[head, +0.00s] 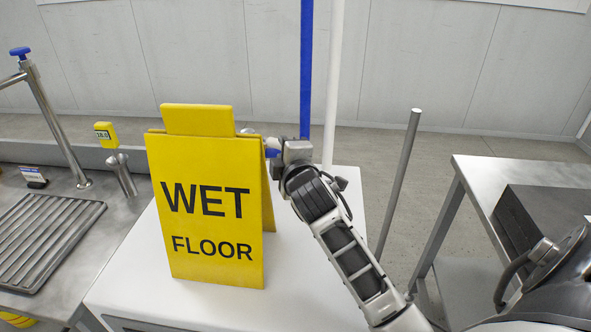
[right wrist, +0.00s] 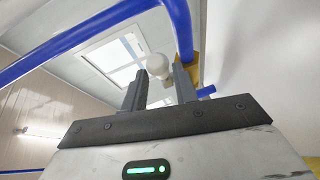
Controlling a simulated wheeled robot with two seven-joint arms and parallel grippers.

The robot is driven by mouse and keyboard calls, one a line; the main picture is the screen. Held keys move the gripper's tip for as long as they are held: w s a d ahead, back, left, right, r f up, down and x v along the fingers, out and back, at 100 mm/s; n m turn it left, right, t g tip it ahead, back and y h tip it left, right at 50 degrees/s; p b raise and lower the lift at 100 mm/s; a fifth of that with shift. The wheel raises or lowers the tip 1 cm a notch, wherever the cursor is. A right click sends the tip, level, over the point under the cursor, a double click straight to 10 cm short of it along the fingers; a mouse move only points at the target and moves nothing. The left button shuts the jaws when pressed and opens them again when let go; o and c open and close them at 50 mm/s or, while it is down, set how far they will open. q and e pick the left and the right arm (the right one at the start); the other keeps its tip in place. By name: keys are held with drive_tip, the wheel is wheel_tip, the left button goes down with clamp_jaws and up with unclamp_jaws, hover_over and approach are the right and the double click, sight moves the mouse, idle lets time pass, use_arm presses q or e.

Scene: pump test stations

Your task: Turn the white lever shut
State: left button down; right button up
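In the right wrist view, a white rounded piece (right wrist: 158,66), which looks like the end of the white lever, shows between my right gripper's fingertips (right wrist: 160,78). The fingers stand apart, with gaps beside the piece; I cannot tell whether either touches it. A brass-coloured part (right wrist: 193,72) on a blue pipe (right wrist: 179,25) is partly hidden behind the right finger. In the head view my right gripper (head: 277,147) reaches left, behind the yellow sign's right edge. The sign hides the lever there. My left gripper is in neither view.
The yellow WET FLOOR sign (head: 208,215) stands on a white cabinet top (head: 300,280). A blue vertical pipe (head: 306,70) and a white one (head: 333,80) rise behind my gripper. A steel bench with a grate (head: 45,240) is at left, a steel table (head: 520,172) at right.

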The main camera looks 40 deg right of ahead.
drive_tip(key=v, duration=1)
drive_tip(key=shift+s+a, duration=0.1)
